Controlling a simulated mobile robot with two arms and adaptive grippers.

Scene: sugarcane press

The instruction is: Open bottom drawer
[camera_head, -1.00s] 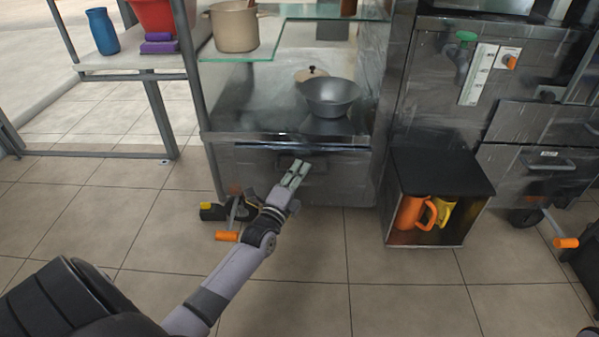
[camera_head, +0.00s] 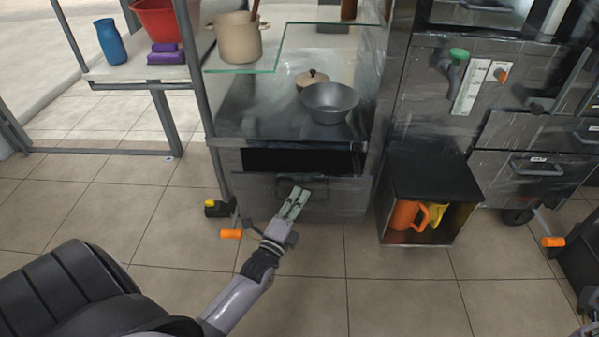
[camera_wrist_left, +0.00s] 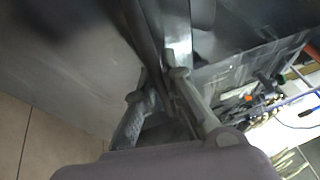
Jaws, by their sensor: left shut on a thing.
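The bottom drawer (camera_head: 340,203) is a dark metal front low in the cabinet under the glass shelves. It stands partly pulled out, with a dark gap (camera_head: 300,160) above its front. My left gripper (camera_head: 297,196) is at the drawer's handle (camera_head: 318,184) and shut on it. In the left wrist view the two fingers (camera_wrist_left: 165,100) close around a dark bar against the metal front. The drawer's inside is too dark to make out. My right gripper is not clearly in view.
A black open box (camera_head: 440,178) with orange and yellow mugs stands on the floor right of the drawer. An orange-ended lever (camera_head: 231,234) is near the cabinet's left foot. A grey bowl (camera_head: 329,102) sits on the counter above.

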